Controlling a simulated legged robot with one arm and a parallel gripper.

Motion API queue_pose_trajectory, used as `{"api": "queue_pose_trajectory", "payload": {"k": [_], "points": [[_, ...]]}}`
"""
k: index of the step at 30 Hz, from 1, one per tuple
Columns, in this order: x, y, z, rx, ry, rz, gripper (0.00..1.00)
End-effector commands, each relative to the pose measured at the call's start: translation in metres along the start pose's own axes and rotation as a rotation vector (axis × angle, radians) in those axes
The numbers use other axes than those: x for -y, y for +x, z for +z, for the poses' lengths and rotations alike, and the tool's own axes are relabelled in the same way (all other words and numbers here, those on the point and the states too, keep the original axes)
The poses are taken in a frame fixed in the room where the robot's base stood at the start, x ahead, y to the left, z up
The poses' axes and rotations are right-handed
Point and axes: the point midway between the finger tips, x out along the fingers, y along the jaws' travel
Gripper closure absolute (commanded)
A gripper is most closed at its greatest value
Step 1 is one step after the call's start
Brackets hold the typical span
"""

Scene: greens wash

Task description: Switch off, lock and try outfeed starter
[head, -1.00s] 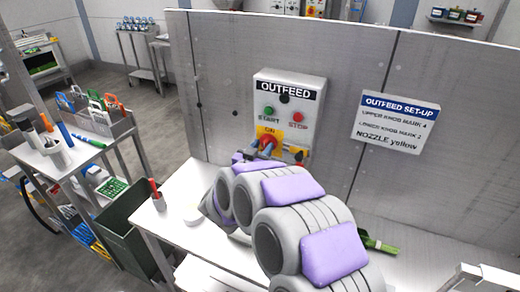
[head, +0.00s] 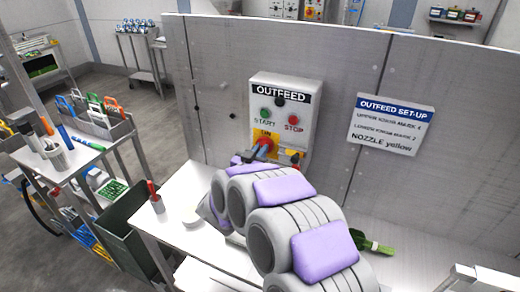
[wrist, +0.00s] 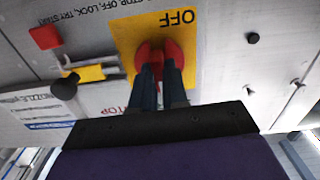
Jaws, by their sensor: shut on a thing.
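The grey OUTFEED starter box (head: 313,105) is fixed to the metal panel. It has a green START button (head: 265,114) and a red STOP button (head: 293,120). Below them is a yellow switch plate (head: 261,133) marked ON at its top; the wrist view shows OFF on the plate (wrist: 122,38). My gripper (wrist: 158,65) is shut on the red switch handle (wrist: 173,53), in front of the plate. In the head view my arm hides the box's lower part. The handle's exact angle is hard to tell.
A small yellow piece (wrist: 89,73) and a dark round knob (wrist: 65,88) stand out beside the plate. An OUTFEED SET-UP sign (head: 392,125) hangs to the right.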

Motion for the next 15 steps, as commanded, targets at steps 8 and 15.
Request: {"api": "queue_pose_trajectory", "payload": {"k": [8,15], "points": [[0.0015,-0.0008,-0.0068,0.002,-0.122,-0.004,1.00],[0.0019,-0.0006,-0.0067,0.003,-0.271,-0.004,1.00]]}}
